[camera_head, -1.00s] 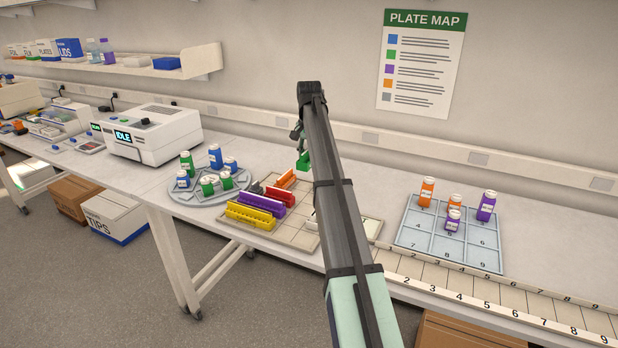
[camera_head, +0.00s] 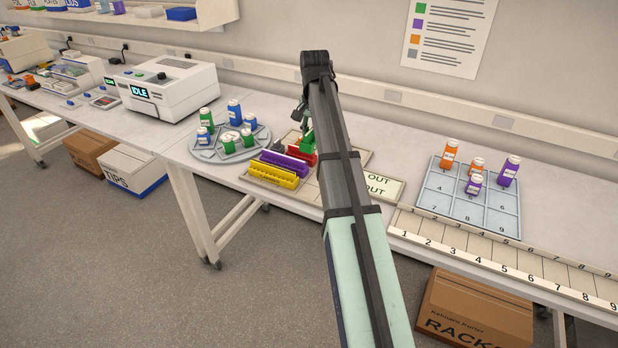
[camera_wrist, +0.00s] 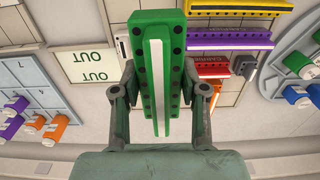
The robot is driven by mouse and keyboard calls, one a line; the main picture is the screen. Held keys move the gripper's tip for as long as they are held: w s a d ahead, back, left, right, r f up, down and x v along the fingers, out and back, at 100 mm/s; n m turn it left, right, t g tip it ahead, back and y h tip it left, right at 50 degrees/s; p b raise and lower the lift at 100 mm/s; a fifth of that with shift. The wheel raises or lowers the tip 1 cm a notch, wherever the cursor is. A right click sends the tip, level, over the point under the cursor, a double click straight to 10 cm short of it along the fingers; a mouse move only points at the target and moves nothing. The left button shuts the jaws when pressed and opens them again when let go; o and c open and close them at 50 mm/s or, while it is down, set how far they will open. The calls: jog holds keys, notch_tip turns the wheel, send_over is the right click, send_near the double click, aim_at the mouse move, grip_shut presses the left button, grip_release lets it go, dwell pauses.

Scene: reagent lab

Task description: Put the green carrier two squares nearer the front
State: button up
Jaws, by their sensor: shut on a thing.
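The green carrier (camera_wrist: 145,70) is a long narrow rack with a pale strip along its middle and dark holes. My gripper (camera_wrist: 159,95) is shut on it, one finger at each side in the wrist view. In the head view only part of the green carrier (camera_head: 307,142) shows, beside my arm and just behind the red carrier (camera_head: 302,157). I cannot tell whether it touches the board. The squared board (camera_head: 305,192) also holds a purple carrier (camera_head: 284,165) and a yellow carrier (camera_head: 272,175). My arm hides much of the board's middle.
A round tray (camera_head: 216,154) with several bottles stands left of the board. An OUT card (camera_head: 385,188) lies to its right, then a blue numbered tray (camera_head: 437,205) with orange and purple bottles. A numbered strip (camera_head: 480,243) runs along the bench's front edge.

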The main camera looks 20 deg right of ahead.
aim_at(314, 186)
notch_tip(314, 186, down, 17)
jog(key=p, duration=0.4)
jog(key=shift+s+d+r, duration=0.1)
jog(key=shift+r, duration=0.05)
jog(key=o, duration=1.2)
notch_tip(314, 186, up, 12)
jog(key=b, duration=0.3)
